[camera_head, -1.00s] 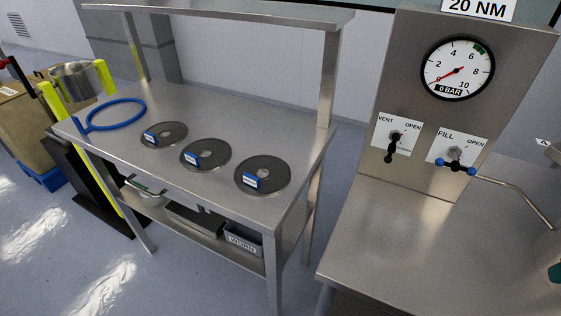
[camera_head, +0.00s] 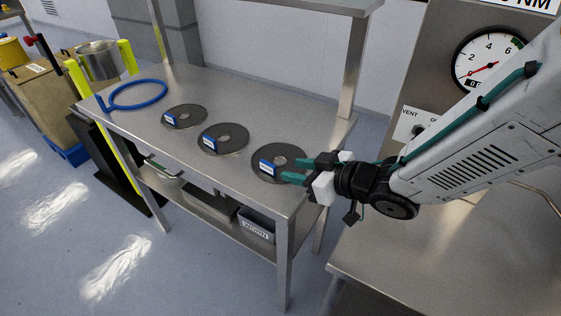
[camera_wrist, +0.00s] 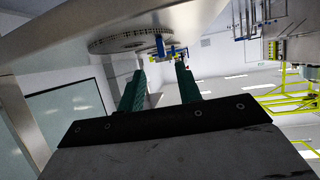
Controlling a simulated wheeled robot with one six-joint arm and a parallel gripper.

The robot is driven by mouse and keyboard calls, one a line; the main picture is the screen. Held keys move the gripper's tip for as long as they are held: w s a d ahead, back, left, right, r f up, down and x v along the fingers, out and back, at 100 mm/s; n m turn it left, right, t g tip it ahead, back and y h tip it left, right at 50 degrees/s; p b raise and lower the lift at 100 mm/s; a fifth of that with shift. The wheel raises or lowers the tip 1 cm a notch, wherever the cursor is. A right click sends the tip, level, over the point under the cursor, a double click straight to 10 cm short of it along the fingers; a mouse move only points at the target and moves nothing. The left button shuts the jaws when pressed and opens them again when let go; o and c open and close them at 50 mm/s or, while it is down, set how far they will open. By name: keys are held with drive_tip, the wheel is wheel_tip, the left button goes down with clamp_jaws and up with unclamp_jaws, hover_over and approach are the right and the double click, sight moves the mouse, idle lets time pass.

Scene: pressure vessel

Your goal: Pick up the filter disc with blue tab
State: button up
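Three dark filter discs, each with a centre hole and a blue tab, lie flat in a row on the steel table: a left disc (camera_head: 192,112), a middle disc (camera_head: 236,136) and a right disc (camera_head: 285,148). My gripper (camera_head: 287,170) is at the right disc, its two teal fingers apart and pointing at the blue tab (camera_head: 266,168). In the wrist view, that disc (camera_wrist: 115,42) and its tab (camera_wrist: 158,46) appear just beyond the open fingertips (camera_wrist: 158,70), the tab roughly in line with the gap. I cannot tell whether a finger touches the disc.
A blue ring (camera_head: 139,95) lies at the table's (camera_head: 235,92) far left. Grey bins (camera_head: 257,229) sit on the lower shelf. A gauge panel (camera_head: 428,82) stands at right; a table post (camera_head: 352,80) rises behind my gripper.

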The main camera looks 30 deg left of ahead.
sight(275, 167)
drive_tip(key=x, duration=0.8)
drive_tip(key=shift+s+a, duration=0.15)
clamp_jaws()
